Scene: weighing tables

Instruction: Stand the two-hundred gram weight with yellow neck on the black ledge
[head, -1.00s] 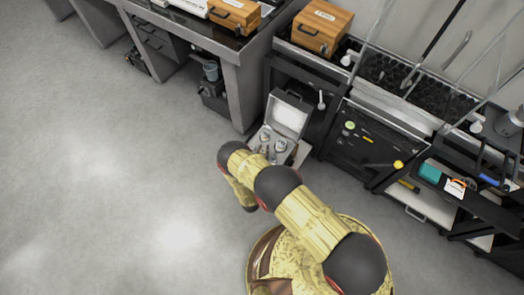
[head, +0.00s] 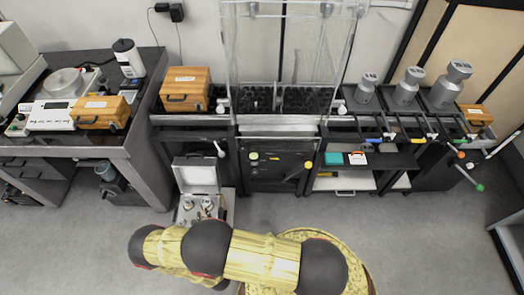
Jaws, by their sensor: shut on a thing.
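My gripper is not visible; my arm bends toward the left at the bottom of the head view, and its far end is hidden or cut off there. I cannot make out the two-hundred gram weight with the yellow neck. An open grey case (head: 198,174) stands low, with small metal pieces (head: 207,204) in its lower half, too small to identify. A black ledge-like shelf (head: 395,161) runs at right of centre, bearing a teal block (head: 332,158) and a small white and orange item (head: 357,158). I cannot tell whether it is the task's ledge.
Three large grey weights (head: 408,86) stand on the right bench. A clear-walled enclosure (head: 285,50) stands over a black grid in the middle. Wooden boxes (head: 185,90) sit at left. A black panel (head: 276,172) is below the enclosure. Grey floor (head: 430,245) is open at lower right.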

